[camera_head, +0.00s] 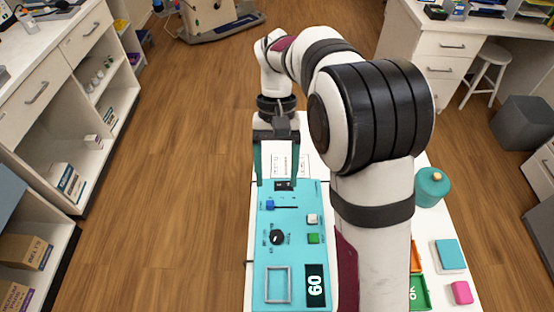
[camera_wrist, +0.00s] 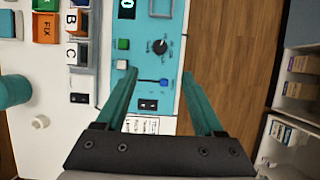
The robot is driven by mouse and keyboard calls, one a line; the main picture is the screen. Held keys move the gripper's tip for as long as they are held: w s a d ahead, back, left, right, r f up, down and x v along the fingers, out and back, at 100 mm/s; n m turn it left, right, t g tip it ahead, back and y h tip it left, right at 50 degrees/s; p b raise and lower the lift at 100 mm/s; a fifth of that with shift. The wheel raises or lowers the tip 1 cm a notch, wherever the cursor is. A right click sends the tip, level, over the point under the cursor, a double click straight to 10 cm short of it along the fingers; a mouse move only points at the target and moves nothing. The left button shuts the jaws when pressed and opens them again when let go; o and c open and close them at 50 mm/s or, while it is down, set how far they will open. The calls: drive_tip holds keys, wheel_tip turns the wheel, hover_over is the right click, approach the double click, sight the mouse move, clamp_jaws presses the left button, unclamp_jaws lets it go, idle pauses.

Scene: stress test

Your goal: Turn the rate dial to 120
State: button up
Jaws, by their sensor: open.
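The rate dial (camera_head: 277,238) is a round black knob on a teal control panel (camera_head: 262,222), with small markings around it. It also shows in the wrist view (camera_wrist: 159,46), above and beyond my fingertips. A display (camera_head: 315,285) on the panel's near end reads 60. My gripper (camera_head: 279,184) is open and empty over the panel's far end, apart from the dial. Its two teal fingers also show in the wrist view (camera_wrist: 160,73), spread to either side of a blue slider knob (camera_wrist: 163,83).
The panel also bears a blue slider (camera_head: 270,205), a green button (camera_head: 313,238), a white button (camera_head: 312,219) and a grey square frame (camera_head: 278,285). To the right stand a teal jar (camera_head: 432,187), a pink block (camera_head: 461,292) and a teal block (camera_head: 450,254). Wooden floor lies left.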

sight(277, 235)
drive_tip(key=x, duration=1.5)
drive_tip(key=shift+f, duration=0.15)
clamp_jaws()
